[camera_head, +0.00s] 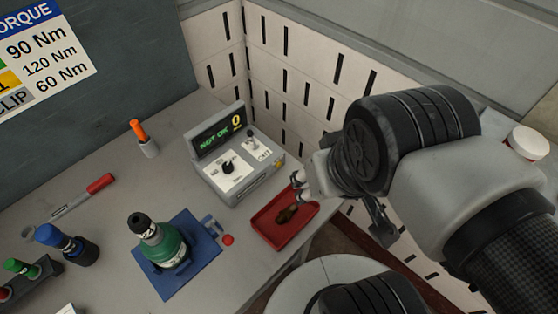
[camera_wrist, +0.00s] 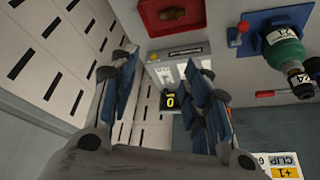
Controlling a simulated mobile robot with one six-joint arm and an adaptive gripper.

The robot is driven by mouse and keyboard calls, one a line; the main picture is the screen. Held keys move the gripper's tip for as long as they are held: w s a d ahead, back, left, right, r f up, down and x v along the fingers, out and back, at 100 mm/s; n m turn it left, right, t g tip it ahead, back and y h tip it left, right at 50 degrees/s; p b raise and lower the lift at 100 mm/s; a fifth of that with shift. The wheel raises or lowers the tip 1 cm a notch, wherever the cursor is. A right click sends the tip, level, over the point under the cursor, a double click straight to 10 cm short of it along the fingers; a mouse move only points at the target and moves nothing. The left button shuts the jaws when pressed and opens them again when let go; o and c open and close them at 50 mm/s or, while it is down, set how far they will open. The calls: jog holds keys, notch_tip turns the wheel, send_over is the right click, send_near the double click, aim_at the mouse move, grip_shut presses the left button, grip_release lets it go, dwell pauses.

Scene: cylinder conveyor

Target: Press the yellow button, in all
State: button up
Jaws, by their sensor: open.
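A grey control box (camera_head: 240,175) stands on the bench with a black knob, a small lever and a tilted display (camera_head: 218,132) reading "NOT OK" and a yellow 0. My gripper (camera_head: 303,182) is right of the box, beside and above the red tray, partly hidden by my arm. In the wrist view my gripper (camera_wrist: 163,72) is open and empty, its blue-padded fingers apart. The box (camera_wrist: 180,62) shows between the fingers, partly covered by the right one, with its display (camera_wrist: 171,101) below.
The red tray (camera_head: 262,225) holds a brown part. A green bottle-like item (camera_head: 165,245) stands on a blue plate (camera_head: 147,283), with a small red ball (camera_head: 228,240) nearby. An orange-handled tool (camera_head: 139,130) stands in a cup. A slotted white panel (camera_head: 290,75) rises behind the box.

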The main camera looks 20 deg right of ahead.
grip_shut()
dwell(0.3)
dwell(1.2)
